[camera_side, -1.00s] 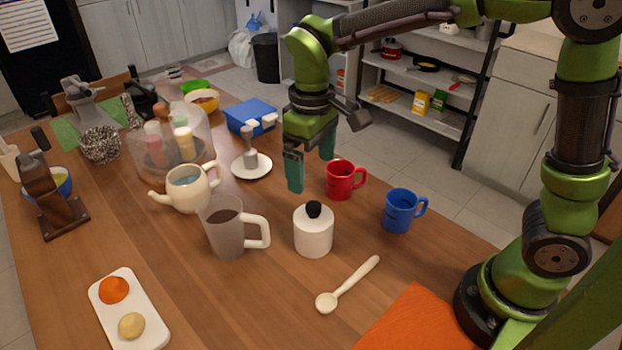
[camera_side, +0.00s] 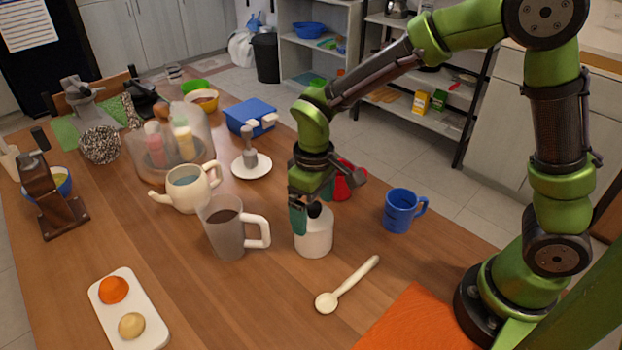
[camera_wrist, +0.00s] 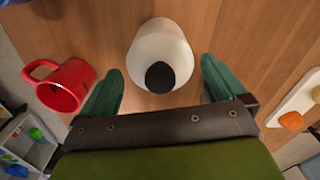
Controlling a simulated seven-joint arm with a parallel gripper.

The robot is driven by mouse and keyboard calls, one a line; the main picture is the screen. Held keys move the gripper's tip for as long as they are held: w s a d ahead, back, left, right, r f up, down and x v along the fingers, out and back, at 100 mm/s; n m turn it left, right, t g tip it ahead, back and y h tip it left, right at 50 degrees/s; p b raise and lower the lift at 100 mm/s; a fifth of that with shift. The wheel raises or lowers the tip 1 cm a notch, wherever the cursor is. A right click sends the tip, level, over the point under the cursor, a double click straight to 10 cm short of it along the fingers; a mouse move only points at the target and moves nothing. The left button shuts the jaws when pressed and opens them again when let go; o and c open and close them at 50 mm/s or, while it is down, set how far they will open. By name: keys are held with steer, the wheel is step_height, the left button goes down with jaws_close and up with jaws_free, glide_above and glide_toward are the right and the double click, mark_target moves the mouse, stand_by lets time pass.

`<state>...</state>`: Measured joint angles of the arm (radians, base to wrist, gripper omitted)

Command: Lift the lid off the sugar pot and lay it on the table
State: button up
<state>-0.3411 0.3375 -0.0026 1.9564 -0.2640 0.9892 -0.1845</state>
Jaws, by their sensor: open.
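The sugar pot (camera_side: 314,240) is a white, rounded pot standing upright on the wooden table. Its lid has a black knob (camera_side: 314,210), which also shows in the wrist view (camera_wrist: 160,77). The lid's seam with the pot cannot be made out. My gripper (camera_side: 312,213) is open and low over the pot, with its green fingers at the height of the knob. In the wrist view my gripper (camera_wrist: 160,88) has one finger to each side of the pot, with the knob between them and nothing held.
A red mug (camera_side: 346,181) stands close behind my gripper, and a blue mug (camera_side: 399,211) to the right. A grey mug (camera_side: 226,232) is close left of the pot. A cream spoon (camera_side: 347,285) lies in front. Bare table (camera_side: 235,300) lies at front left.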

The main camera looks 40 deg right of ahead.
steer(key=c, duration=1.1)
steer(key=shift+s+f, duration=0.1)
steer(key=shift+f, duration=0.05)
steer(key=c, duration=0.7)
